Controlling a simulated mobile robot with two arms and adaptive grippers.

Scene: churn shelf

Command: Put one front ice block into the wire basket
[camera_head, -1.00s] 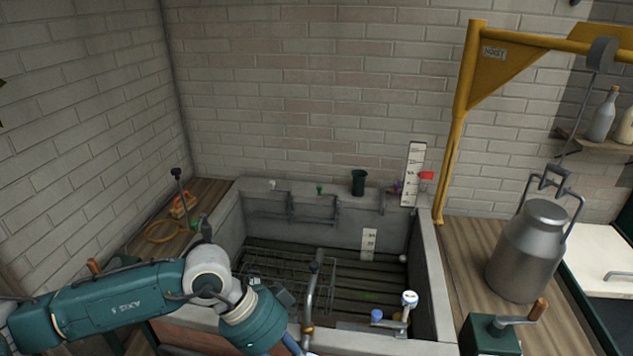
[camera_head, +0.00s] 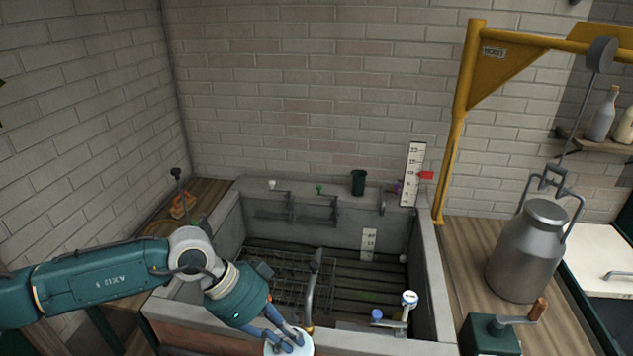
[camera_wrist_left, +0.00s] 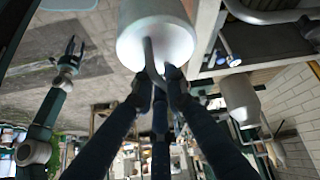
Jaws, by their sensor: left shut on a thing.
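My left gripper (camera_head: 290,338) reaches down at the bottom of the head view, in front of the basin. It is shut on the grey handle of a pale, round block, which looks like an ice block (camera_head: 280,349); only its top shows there. In the left wrist view the fingers (camera_wrist_left: 160,75) close on the handle of this ice block (camera_wrist_left: 140,42). The wire basket (camera_head: 290,268) sits inside the basin, beyond and above my gripper in the picture. My right gripper (camera_wrist_left: 75,45) shows in the left wrist view, apparently open and empty.
The stone basin (camera_head: 432,275) has a raised rim, with a curved metal spout (camera_head: 312,285) beside the basket and a valve (camera_head: 408,302) at right. A metal churn (camera_head: 530,250) stands on the right counter. A yellow hoist (camera_head: 462,120) rises behind.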

